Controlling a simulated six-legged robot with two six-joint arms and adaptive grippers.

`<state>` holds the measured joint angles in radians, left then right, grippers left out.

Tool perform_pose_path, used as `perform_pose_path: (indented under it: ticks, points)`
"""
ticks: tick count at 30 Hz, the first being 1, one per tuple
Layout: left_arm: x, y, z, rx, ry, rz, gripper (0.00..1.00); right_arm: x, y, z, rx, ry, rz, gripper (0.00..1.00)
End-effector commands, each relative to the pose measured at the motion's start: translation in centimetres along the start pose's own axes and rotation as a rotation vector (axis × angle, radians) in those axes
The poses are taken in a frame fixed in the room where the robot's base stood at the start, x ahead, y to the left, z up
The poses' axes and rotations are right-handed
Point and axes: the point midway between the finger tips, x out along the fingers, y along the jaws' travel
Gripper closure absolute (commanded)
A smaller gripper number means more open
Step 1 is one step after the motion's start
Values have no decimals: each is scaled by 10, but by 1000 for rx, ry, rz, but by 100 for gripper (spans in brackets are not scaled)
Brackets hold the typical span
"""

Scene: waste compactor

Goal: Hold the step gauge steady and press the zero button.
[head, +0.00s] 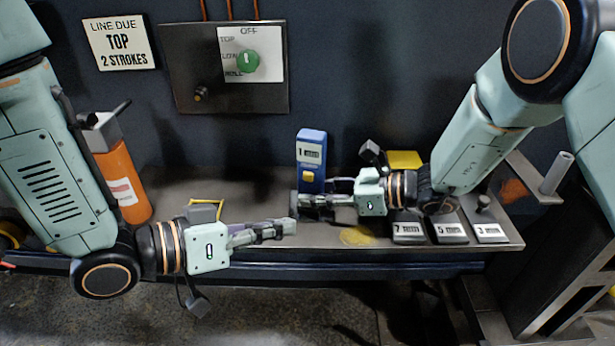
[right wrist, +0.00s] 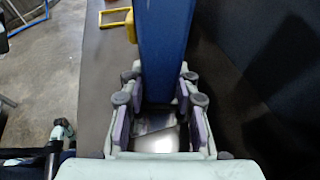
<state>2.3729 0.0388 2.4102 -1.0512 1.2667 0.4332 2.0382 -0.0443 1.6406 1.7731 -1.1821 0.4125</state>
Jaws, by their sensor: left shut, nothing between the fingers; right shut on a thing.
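The step gauge (head: 311,150) is a blue upright block on the bench, with a small display reading 1 and a yellow button (head: 308,177) on its front. My right gripper (head: 305,203) is shut on the gauge's lower part from the right. In the right wrist view the blue gauge (right wrist: 165,50) stands between the fingers of my right gripper (right wrist: 160,110), and a yellow part juts from its left side. My left gripper (head: 290,228) is shut and empty, in front of the gauge and lower in the picture, apart from the button.
An orange bottle (head: 123,185) stands at the left of the bench (head: 260,183). Several grey numbered blocks (head: 408,229) and a yellow block (head: 405,160) sit on the right. A control panel (head: 225,68) with a green knob and a sign (head: 119,43) are on the wall.

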Motion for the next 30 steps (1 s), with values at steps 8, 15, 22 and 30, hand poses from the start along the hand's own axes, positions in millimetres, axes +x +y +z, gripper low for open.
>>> perform_pose_path:
  ticks: [8, 15, 22, 30]
  points:
    - [4, -3, -2, 1, -2, -2, 100, 0, 0, 0, 0, 0, 0, 88]
    - [22, -16, -15, 5, -3, -1, 100, 0, 0, 0, 0, 0, 0, 88]
    - [43, -31, -30, 3, -3, -2, 100, 0, 0, 0, 0, 0, 0, 88]
    - [58, -43, -41, 1, -2, -3, 100, 0, 0, 0, 0, 0, 0, 88]
